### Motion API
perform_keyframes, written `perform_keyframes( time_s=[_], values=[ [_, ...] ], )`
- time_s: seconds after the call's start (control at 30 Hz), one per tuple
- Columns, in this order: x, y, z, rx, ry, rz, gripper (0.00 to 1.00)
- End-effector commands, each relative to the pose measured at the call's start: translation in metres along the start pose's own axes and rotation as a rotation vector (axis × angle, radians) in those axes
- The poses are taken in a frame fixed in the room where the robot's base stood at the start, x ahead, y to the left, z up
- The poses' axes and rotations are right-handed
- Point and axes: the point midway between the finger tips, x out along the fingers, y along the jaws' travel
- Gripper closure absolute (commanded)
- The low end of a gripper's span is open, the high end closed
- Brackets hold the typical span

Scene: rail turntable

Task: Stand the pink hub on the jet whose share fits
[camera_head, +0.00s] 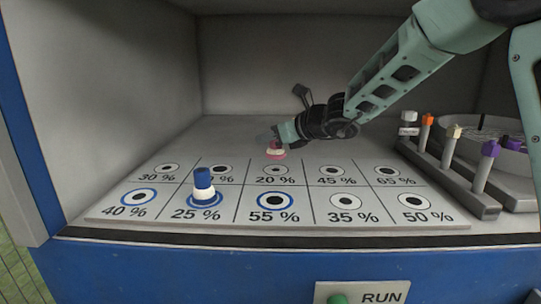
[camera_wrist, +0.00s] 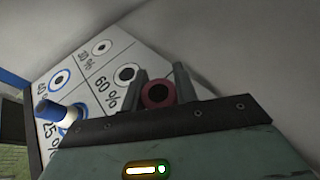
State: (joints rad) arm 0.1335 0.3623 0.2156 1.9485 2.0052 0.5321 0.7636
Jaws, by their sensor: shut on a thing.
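The pink hub (camera_head: 275,152), with a white top, is held by my gripper (camera_head: 276,140) just behind or above the 20 % jet (camera_head: 275,170). The board has two rows of jets: 30 %, one partly covered label, 20 %, 45 %, 65 % behind; 40 %, 25 %, 55 %, 35 %, 50 % in front. The wrist view shows the covered one as the 60 % jet (camera_wrist: 126,73).
A blue and white hub (camera_head: 204,186) stands on the 25 % jet. The 40 % jet (camera_head: 140,196) and 55 % jet (camera_head: 275,201) have blue rings. A grey rack (camera_head: 466,187) with several coloured-topped posts and a round tray (camera_head: 506,155) stand at right. A RUN button (camera_head: 338,299) is below.

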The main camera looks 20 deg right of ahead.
Motion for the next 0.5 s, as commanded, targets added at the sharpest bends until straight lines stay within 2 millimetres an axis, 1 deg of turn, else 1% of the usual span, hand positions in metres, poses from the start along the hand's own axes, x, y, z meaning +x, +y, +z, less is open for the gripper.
perform_keyframes(
  time_s=[0.03,0.1,0.2,0.5],
  values=[
    [0.005,0.000,-0.013,0.002,0.002,0.002,1.00],
    [0.010,0.000,-0.024,0.002,0.002,0.002,1.00],
    [0.013,0.000,-0.033,0.001,0.001,0.001,1.00],
    [0.014,0.000,-0.034,0.000,0.000,0.000,1.00]
  ],
)
